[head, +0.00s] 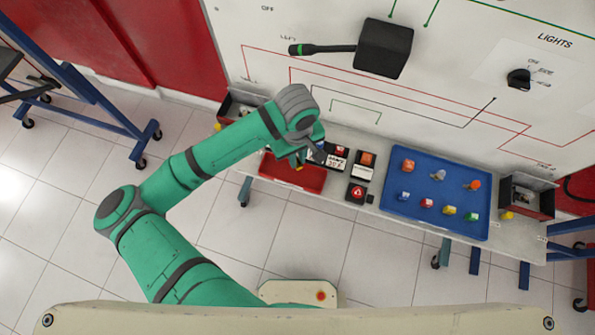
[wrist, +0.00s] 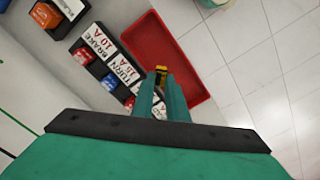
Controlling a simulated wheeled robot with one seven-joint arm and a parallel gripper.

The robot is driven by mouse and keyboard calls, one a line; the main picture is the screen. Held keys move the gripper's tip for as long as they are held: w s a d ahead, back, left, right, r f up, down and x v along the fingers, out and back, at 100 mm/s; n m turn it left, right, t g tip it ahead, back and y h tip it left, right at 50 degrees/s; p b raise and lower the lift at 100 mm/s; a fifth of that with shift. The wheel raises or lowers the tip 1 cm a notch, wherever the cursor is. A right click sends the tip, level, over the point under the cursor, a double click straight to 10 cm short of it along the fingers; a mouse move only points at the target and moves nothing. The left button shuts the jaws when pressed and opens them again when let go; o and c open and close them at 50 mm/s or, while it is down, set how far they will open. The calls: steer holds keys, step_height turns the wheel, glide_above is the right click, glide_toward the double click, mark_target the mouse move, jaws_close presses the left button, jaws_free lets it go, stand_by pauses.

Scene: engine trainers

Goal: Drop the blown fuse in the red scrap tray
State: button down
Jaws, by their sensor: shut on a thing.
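My gripper (head: 299,161) is shut on a small yellow fuse (wrist: 161,75), which shows between the fingertips in the wrist view. I cannot see from here whether this fuse is blown. The red scrap tray (wrist: 193,88) is a shallow rectangular tray; in the head view it (head: 290,181) lies at the left part of the shelf. My gripper (wrist: 162,84) and the fuse are above the tray's side nearest the fuse block. The fuse appears apart from the tray floor, but the exact height is hard to tell. The tray looks empty where visible.
The black fuse block (wrist: 97,68), with BRAKE and TURN labels and red and blue fuses, is close beside the red tray. A blue tray (head: 396,208) with several coloured parts lies right. The wall panel (head: 340,75) rises behind the shelf.

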steer(key=shift+f, duration=0.75)
steer(key=c, duration=1.7)
jaws_free()
steer(key=shift+o, duration=0.2)
step_height(320, 180, up, 11)
steer(key=shift+f, duration=0.2)
